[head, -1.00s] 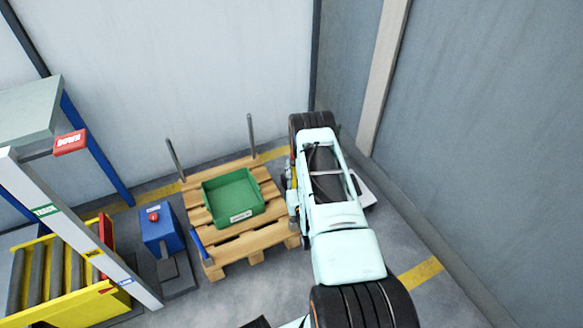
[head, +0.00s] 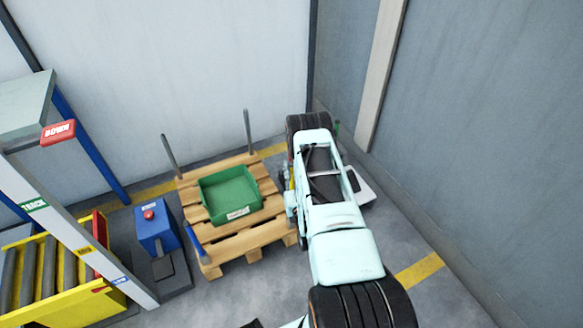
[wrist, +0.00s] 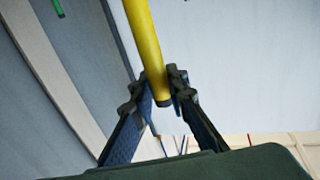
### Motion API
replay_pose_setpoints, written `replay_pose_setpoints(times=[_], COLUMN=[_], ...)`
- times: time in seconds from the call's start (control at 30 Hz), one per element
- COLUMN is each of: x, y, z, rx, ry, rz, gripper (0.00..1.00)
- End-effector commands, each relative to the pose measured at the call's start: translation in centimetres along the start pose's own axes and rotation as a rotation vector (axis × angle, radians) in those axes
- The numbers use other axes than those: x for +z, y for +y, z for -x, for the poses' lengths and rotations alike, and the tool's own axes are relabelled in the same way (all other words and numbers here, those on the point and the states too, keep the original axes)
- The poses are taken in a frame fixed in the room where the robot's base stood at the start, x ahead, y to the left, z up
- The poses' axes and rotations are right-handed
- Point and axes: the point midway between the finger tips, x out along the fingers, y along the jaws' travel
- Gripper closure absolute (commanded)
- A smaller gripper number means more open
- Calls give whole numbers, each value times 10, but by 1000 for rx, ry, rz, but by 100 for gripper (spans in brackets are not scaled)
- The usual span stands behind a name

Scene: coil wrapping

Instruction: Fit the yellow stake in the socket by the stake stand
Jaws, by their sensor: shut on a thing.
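In the wrist view the yellow stake (wrist: 150,45) stands between the two fingers of my gripper (wrist: 160,88). The fingers are shut on it near its dark lower end, and the rest runs up out of the picture. In the head view my arm covers the gripper and most of the stake; only a thin yellow sliver (head: 292,178) shows at the arm's left side. A pale plate (head: 366,192), perhaps part of the stake stand, shows to the right of my arm. I cannot make out the socket, which is hidden or out of view.
A wooden pallet (head: 239,247) left of my arm carries a green bin (head: 231,190). Grey posts (head: 248,132) rise at its back and a blue post (head: 197,243) at its front left. A blue box with a red button (head: 155,228) and a yellow roller conveyor (head: 85,311) stand farther left.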

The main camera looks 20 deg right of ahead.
Motion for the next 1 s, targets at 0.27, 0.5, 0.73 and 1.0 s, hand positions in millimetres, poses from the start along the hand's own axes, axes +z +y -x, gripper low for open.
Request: replay_pose_setpoints(times=[0.27,0.5,0.73,1.0], x=[22,23,23,23], y=[0,0,0,0], z=[-1,0,0,0], rx=[0,0,0,0], ry=[3,2,2,2], rz=[0,0,0,0], gripper=[100,100,100,100])
